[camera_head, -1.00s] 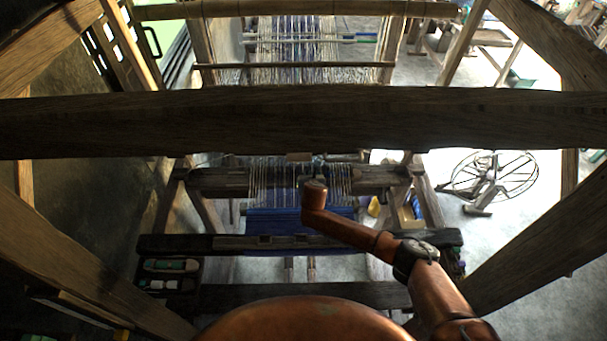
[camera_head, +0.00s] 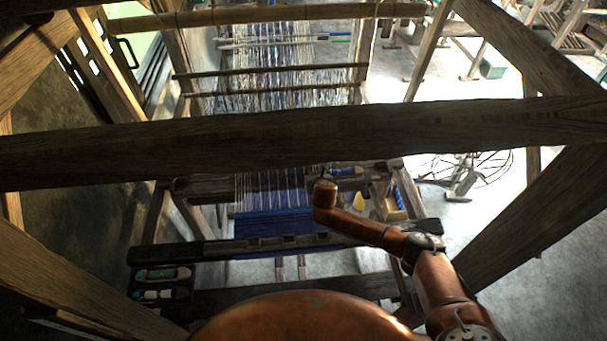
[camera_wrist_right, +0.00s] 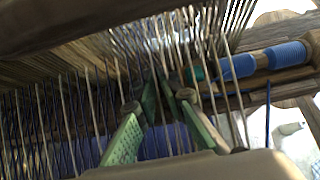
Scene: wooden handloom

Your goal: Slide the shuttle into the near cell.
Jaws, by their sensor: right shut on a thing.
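The shuttle is a brown wooden piece carrying blue-wound bobbins (camera_wrist_right: 262,60). It shows at the right of the wrist view, and a small part shows just right of my right wrist in the head view (camera_head: 345,171). My right gripper (camera_wrist_right: 165,88) has green fingers among the pale warp threads, shut on the shuttle's left part; the threads and fingers partly hide the grip. In the head view my wrist covers the fingers. My left gripper is out of view.
A thick beam (camera_head: 250,138) crosses the head view in front of the loom. Blue cloth (camera_head: 275,224) lies behind the front beam (camera_head: 220,247). Slanted posts stand on both sides. A spoked wheel (camera_head: 470,170) stands on the floor at right.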

